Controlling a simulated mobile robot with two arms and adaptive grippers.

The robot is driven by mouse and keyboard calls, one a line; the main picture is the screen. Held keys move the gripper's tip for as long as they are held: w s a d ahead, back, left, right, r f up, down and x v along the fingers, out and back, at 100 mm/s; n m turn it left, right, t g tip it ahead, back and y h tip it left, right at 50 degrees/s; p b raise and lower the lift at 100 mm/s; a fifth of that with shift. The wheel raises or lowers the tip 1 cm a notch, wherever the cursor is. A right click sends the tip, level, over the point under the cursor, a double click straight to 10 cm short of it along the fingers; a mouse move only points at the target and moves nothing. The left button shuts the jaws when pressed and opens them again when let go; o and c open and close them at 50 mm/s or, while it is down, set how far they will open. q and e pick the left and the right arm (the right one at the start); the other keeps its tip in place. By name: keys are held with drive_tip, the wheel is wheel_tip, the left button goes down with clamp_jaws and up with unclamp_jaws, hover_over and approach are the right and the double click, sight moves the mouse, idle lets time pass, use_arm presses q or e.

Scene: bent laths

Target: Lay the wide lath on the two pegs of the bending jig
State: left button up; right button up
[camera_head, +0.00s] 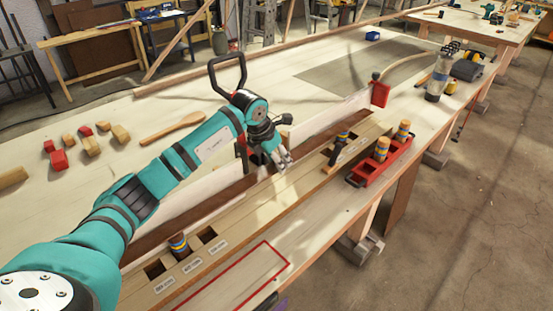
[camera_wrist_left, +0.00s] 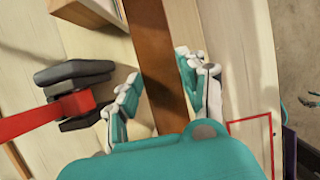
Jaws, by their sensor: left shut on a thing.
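The wide lath is a long flat brown strip (camera_head: 215,203) lying lengthwise behind the jig's pale wooden beam (camera_head: 258,205). My left gripper (camera_head: 280,158) is over its middle, shut on the lath; the wrist view shows the brown lath (camera_wrist_left: 152,42) between the fingers (camera_wrist_left: 158,68). One striped peg (camera_head: 178,244) stands in the beam's left part, near labelled square holes. Another striped peg (camera_head: 342,139) stands in its right part. I cannot tell whether the lath touches either peg. My right gripper is not in view.
A pale upright board (camera_head: 300,128) runs behind the lath, with a red clamp (camera_head: 380,92) at its right end. A red tray (camera_head: 372,172) with striped pegs stands at front right. The red-outlined patch (camera_head: 235,278) is bare.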

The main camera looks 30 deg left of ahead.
use_arm(q)
drive_tip(key=shift+f, duration=0.1)
drive_tip(key=o, duration=1.5)
drive_tip(key=shift+s+r+p, duration=0.15)
drive_tip(key=shift+r+p, duration=0.2)
drive_tip(key=shift+r, duration=0.15)
drive_tip(key=shift+p+v, duration=1.5)
drive_tip(key=shift+v, duration=1)
wheel_tip(320, 180, up, 7)
drive_tip(key=p, duration=0.4)
